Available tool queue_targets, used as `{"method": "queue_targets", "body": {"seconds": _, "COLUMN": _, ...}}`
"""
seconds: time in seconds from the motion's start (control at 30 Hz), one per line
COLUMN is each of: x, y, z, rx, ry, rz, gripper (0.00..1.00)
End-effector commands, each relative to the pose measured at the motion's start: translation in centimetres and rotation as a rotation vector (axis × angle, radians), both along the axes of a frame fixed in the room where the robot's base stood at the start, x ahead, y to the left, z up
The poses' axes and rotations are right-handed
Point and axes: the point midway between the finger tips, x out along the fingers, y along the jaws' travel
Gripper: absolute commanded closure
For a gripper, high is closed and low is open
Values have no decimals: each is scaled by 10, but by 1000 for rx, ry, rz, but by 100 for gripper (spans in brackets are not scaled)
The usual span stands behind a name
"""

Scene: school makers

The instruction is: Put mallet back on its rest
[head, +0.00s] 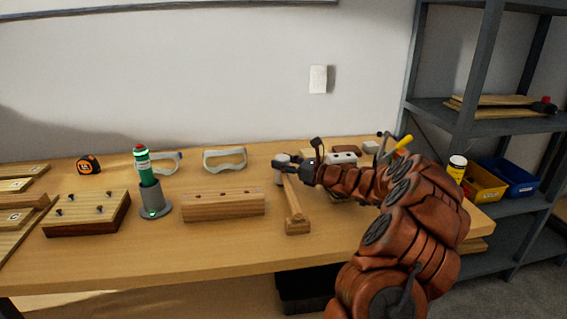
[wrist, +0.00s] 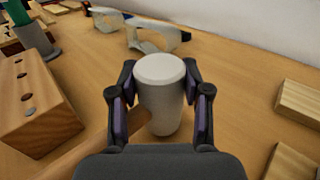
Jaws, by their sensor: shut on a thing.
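The mallet has a pale grey cylindrical head (head: 281,171) and a wooden handle (head: 291,196). My gripper (head: 293,165) is shut on the mallet's head, which fills the space between the fingers (wrist: 162,105) in the wrist view. The mallet's handle (wrist: 92,143) runs toward the lower left there. Whether the head touches the table is unclear. A small wooden piece (head: 298,226) shows at the near end of the handle in the head view; I cannot tell if it is the rest or part of the mallet.
A wooden block (head: 223,205) with holes (wrist: 36,108) lies left of the mallet. A green tool (head: 143,166) stands in a grey holder (head: 154,203). Clear goggles (head: 225,160) lie behind. The front strip of the workbench (head: 200,250) is clear.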

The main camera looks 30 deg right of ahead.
Motion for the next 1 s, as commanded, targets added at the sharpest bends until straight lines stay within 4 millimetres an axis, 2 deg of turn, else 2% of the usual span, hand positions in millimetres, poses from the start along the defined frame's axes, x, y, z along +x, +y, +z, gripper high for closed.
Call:
{"method": "queue_targets", "body": {"seconds": 0.97, "x": 0, "y": 0, "z": -9, "rx": 1, "ry": -2, "rz": 0, "gripper": 100}}
{"method": "queue_targets", "body": {"seconds": 1.0, "x": 0, "y": 0, "z": -8, "rx": -1, "ry": -1, "rz": -1, "gripper": 48}}
